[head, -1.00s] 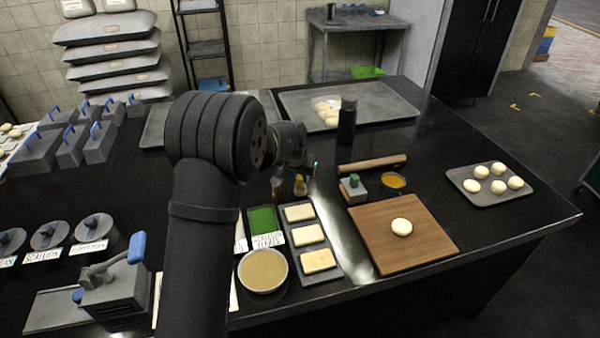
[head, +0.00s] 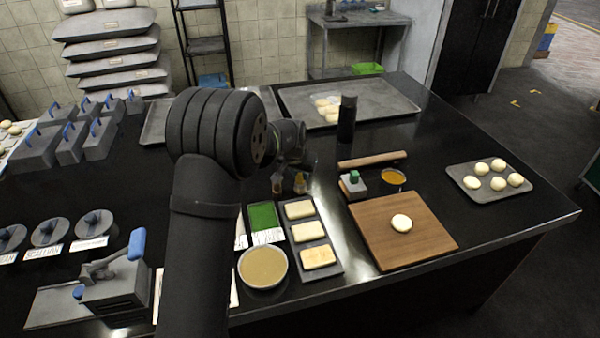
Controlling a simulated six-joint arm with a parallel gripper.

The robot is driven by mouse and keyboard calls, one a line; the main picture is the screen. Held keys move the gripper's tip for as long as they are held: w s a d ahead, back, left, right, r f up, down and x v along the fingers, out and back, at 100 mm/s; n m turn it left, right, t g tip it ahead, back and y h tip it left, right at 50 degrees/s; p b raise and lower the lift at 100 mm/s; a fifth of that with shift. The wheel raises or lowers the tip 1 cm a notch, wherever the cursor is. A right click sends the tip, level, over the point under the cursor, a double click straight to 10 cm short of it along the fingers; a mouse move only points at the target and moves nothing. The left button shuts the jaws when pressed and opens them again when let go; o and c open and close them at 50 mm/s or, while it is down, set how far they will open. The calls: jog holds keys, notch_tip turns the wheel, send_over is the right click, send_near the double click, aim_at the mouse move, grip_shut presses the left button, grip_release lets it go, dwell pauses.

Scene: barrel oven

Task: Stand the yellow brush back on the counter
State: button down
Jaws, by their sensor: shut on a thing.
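My gripper (head: 300,161) is beyond the pastry tray, near the middle of the counter (head: 440,155), seen from behind my dark arm. The fingers are small and dark, so the exact grip is unclear. The brush looks roughly upright; whether its lower end touches the counter I cannot tell. A small brownish object (head: 277,184) stands just left of it.
A dark bottle (head: 347,120) and a rolling pin (head: 372,160) are to the right. A tray of pastry squares (head: 312,237) and a cream bowl (head: 263,267) are in front.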

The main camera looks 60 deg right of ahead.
jog(key=shift+f, duration=0.4)
dwell(0.4)
jog(key=c, duration=1.2)
grip_release()
jog(key=shift+o, duration=0.2)
jog(key=shift+r, duration=0.1)
jog(key=v, duration=1.7)
jog(key=x, duration=1.7)
